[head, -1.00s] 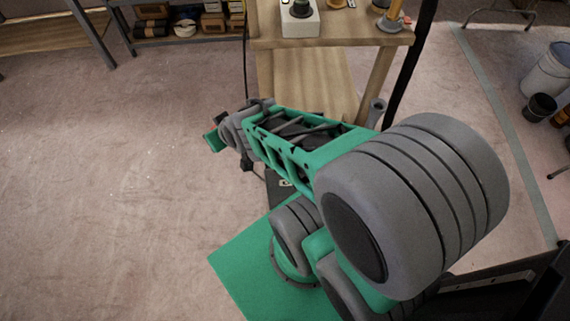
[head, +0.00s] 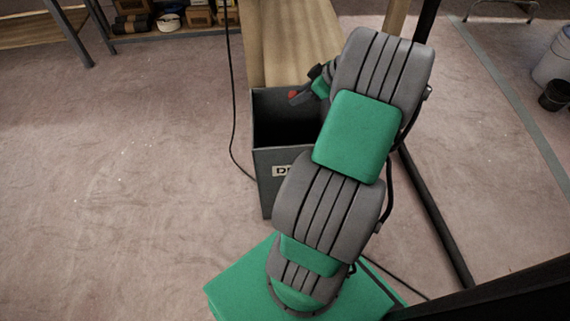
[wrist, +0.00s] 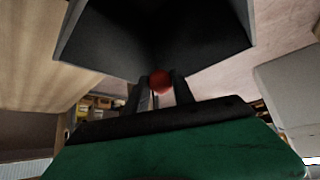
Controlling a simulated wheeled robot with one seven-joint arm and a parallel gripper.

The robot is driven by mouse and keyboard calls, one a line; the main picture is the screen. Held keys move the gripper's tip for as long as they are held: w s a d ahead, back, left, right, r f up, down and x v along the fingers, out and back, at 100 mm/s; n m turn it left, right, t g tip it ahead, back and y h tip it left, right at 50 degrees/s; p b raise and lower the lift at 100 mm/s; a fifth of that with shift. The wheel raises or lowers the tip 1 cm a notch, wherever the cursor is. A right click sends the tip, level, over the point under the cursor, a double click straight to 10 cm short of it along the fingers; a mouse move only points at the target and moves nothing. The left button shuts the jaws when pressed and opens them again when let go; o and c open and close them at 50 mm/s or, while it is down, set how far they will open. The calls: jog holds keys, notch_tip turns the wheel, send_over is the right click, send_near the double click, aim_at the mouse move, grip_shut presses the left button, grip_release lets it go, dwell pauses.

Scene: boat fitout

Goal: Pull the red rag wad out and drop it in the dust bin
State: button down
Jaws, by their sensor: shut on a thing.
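My gripper (head: 298,97) is shut on the red rag wad (head: 292,95), a small red lump at its fingertips. The wad also shows in the wrist view (wrist: 160,81), between the two dark fingers. The dust bin (head: 263,165) is a dark, open-topped box on the floor with a partly hidden label. In the head view the gripper and wad appear over the bin's opening, towards its far right side. In the wrist view the bin (wrist: 85,40) fills the top of the picture, beyond the wad. The bin's inside is dark, and my arm hides its right part.
A wooden bench (head: 290,45) stands right behind the bin. A black cable (head: 233,130) runs down to the floor left of the bin. A dark post (head: 435,215) stands to the right. Open floor (head: 120,180) lies to the left.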

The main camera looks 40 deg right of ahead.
notch_tip(320, 180, down, 5)
jog(key=b, duration=0.3)
jog(key=shift+r, duration=0.2)
jog(key=c, duration=1)
grip_release()
jog(key=shift+r, duration=0.1)
jog(key=p+v, duration=0.3)
jog(key=v, duration=0.4)
jog(key=shift+s+r, duration=0.2)
jog(key=shift+s, duration=0.05)
jog(key=shift+d, duration=0.1)
